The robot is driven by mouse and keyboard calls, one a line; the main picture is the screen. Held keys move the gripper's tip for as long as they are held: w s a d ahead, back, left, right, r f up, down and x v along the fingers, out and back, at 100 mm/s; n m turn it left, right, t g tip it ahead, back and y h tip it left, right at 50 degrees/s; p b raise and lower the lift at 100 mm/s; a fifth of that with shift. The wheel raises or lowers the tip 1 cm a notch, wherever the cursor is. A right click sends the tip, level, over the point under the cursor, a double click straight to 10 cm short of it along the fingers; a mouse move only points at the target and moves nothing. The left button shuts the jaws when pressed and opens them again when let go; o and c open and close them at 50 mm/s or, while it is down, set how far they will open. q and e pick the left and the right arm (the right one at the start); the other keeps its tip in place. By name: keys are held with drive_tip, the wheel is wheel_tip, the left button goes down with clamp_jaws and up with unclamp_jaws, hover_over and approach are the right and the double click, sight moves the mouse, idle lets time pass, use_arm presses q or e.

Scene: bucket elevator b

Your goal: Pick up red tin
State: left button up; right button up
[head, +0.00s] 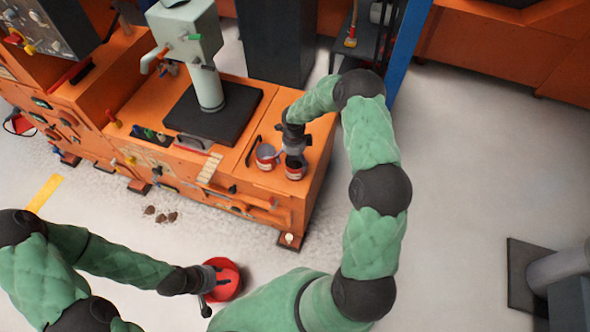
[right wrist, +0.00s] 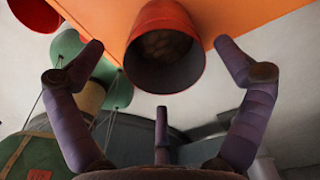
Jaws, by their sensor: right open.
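Two red tins stand on the right end of the orange machine's top in the head view. The left tin (head: 265,156) stands free, and the right tin (head: 296,173) is directly below my right gripper (head: 294,152). In the right wrist view, a red tin (right wrist: 146,72) with brown contents lies between the spread fingers of my right gripper (right wrist: 160,72), with gaps on both sides. Part of another red tin (right wrist: 35,12) shows at the top left. My left gripper (head: 207,283) is over a round red object (head: 229,272) near the floor; its fingers are unclear.
A grey press-like column (head: 210,85) on a black plate stands on the orange machine (head: 250,205), left of the tins. A blue post (head: 408,45) rises behind my right arm. Brown lumps (head: 160,214) lie on the floor. The pale floor at right is mostly clear.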

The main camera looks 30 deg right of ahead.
drive_tip(key=b, duration=0.2)
hover_over(295, 166)
drive_tip(key=s+a, duration=0.2)
drive_tip(key=s, duration=0.1)
drive_tip(key=f, duration=0.5)
drive_tip(key=shift+w+d+f, duration=0.15)
drive_tip(key=shift+d+f, duration=0.1)
drive_tip(key=shift+f, duration=0.1)
drive_tip(key=c, duration=1.7)
